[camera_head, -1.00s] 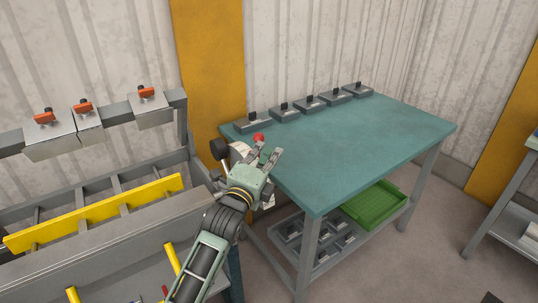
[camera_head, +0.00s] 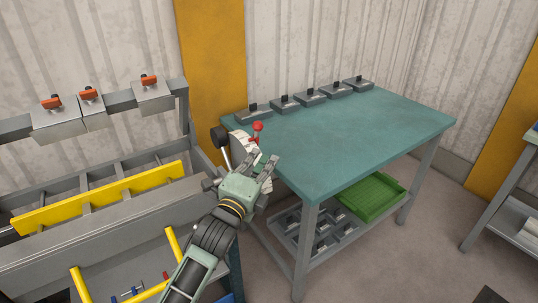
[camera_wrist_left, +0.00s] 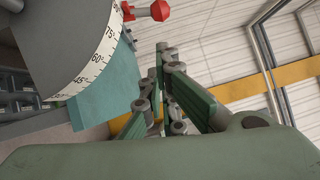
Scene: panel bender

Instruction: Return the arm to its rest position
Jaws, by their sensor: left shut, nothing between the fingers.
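My left gripper (camera_head: 264,168) is in the middle of the head view, in front of the near left corner of the green-topped table. Its fingers are shut with nothing between them. In the left wrist view the fingers (camera_wrist_left: 165,85) point away from the camera, beside a white angle scale (camera_wrist_left: 100,60) and a red knob (camera_wrist_left: 158,10) of the panel bender. In the head view the red knob (camera_head: 257,126) and a black ball lever (camera_head: 218,133) show just behind the gripper, apart from it. My right gripper is not in view.
The panel bender (camera_head: 110,215) with a yellow bar (camera_head: 100,198) fills the left side. The green-topped table (camera_head: 340,145) holds several grey blocks along its back edge. A green tray (camera_head: 372,203) sits on its lower shelf.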

